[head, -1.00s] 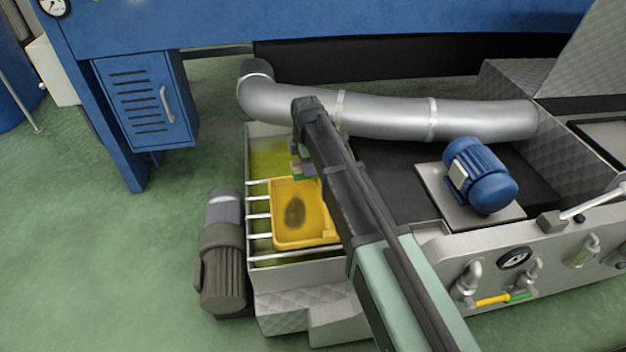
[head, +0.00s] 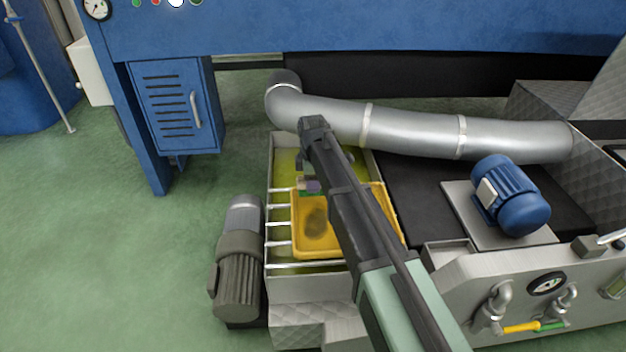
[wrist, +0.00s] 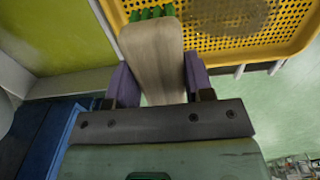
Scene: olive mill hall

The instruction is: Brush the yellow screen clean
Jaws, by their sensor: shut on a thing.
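The yellow screen (head: 298,238) is a perforated, rimmed tray lying across metal bars over a basin. A dark brownish patch (head: 316,222) marks its mesh; part of this patch (wrist: 222,14) shows at the top of the wrist view. My gripper (wrist: 160,78) has purple fingers shut on a brush (wrist: 152,42) with a broad pale handle and green bristles. The bristles are over the screen (wrist: 287,42) near its rim, left of the patch in the wrist view; I cannot tell whether they touch. In the head view my gripper (head: 307,187) is at the screen's far edge, and my arm hides the screen's right part.
The basin (head: 300,288) holds yellow-green liquid. A grey motor (head: 238,270) stands to its left, a silver duct (head: 410,130) runs behind, and a blue motor (head: 512,195) sits to the right. A blue cabinet (head: 178,105) stands at the back left. Green floor is clear at left.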

